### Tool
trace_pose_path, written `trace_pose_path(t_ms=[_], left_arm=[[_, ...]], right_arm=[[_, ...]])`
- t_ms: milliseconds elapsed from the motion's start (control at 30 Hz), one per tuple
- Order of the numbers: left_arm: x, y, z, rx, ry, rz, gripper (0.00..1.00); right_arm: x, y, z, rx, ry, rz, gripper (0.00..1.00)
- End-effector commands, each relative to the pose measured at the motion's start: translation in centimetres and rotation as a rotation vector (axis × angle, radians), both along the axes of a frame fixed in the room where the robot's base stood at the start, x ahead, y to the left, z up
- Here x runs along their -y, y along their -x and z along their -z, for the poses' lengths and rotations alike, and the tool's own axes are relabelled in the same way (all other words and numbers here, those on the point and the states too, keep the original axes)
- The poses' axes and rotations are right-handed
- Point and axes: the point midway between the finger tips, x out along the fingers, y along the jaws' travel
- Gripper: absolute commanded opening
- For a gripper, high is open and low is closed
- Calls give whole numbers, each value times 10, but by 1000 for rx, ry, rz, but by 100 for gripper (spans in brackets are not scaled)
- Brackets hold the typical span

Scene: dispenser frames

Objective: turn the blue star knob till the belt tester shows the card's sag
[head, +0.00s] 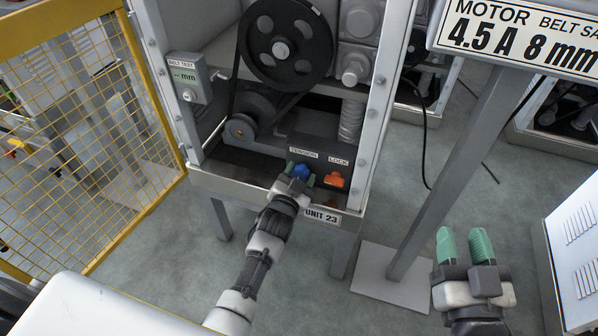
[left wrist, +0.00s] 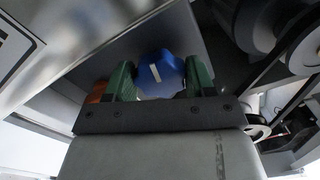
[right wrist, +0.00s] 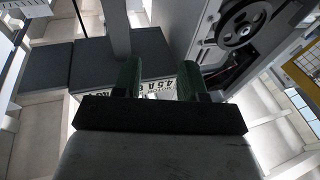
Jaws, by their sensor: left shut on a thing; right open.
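The blue star knob (head: 300,171) sits under the TENSION label on the front of the machine. My left gripper (head: 301,177) is shut on it, with a green finger on each side. In the left wrist view the knob (left wrist: 160,75) shows a white mark between the fingers. The belt tester (head: 187,78) hangs on the machine's left post; its display reads "-- mm". The card (head: 520,35) at upper right reads MOTOR 4.5 A and belt sag 8 mm. My right gripper (head: 466,246) is open and empty, low at the right, away from the machine.
An orange LOCK knob (head: 334,180) sits just right of the blue knob. A belt runs below the large black pulley (head: 285,42). A yellow mesh guard (head: 80,110) stands at left. The card's post (head: 440,170) stands between the machine and my right gripper.

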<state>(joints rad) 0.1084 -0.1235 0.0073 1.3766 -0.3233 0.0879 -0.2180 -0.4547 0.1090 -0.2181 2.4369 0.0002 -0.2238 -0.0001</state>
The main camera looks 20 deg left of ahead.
Motion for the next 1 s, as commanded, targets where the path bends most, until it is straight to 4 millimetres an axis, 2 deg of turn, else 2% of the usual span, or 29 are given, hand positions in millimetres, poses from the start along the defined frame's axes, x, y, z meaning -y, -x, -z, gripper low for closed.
trace_pose_path(t_ms=[300,500,733,1000], left_arm=[[0,1,-1,-13,255,-1,31],[0,0,-1,-16,380,0,31],[0,0,0,-19,466,0,31],[0,0,1,-19,494,0,31]], right_arm=[[13,11,53,-441,113,28,42],[21,25,76,-629,157,39,42],[26,36,89,-747,184,48,42],[28,40,94,-786,193,49,42]])
